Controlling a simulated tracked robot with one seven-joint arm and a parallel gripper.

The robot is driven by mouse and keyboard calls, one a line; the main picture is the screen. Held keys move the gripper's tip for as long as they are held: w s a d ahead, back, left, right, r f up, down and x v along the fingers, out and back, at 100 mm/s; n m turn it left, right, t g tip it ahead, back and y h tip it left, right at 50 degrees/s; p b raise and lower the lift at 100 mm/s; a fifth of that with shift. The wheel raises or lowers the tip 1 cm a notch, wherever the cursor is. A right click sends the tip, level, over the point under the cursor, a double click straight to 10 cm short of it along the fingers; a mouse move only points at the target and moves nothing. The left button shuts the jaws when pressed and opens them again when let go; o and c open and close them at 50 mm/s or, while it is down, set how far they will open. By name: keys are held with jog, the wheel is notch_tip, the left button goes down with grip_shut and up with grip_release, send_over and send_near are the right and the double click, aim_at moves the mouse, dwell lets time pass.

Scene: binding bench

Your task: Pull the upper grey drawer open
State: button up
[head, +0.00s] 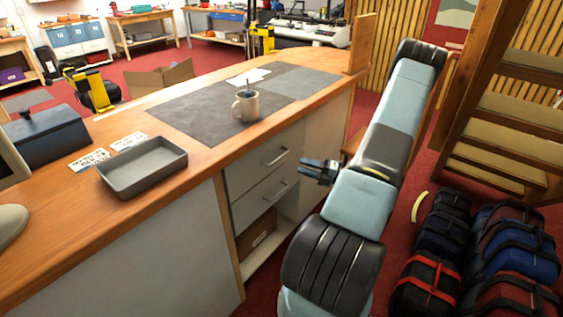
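The upper grey drawer (247,172) is in the bench front, below the worktop, and looks shut. Its bar handle (276,157) is pale metal and shows clear of anything. A second grey drawer (251,204) with a like handle (279,191) sits right below and also looks shut. My gripper (305,168) is dark and stands to the right of the drawer fronts, its fingers pointing left towards them. The fingers look apart with nothing between them. It appears clear of both handles, though its exact distance from the drawer fronts is hard to judge.
An open shelf with a brown box (256,235) is under the drawers. Several bags (425,285) lie on the red floor at right, beside a wooden rack (490,150).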

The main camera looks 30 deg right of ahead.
jog(key=x, duration=0.8)
jog(key=shift+w+a, duration=0.15)
jog(key=shift+w, duration=0.05)
grip_shut()
dwell(0.4)
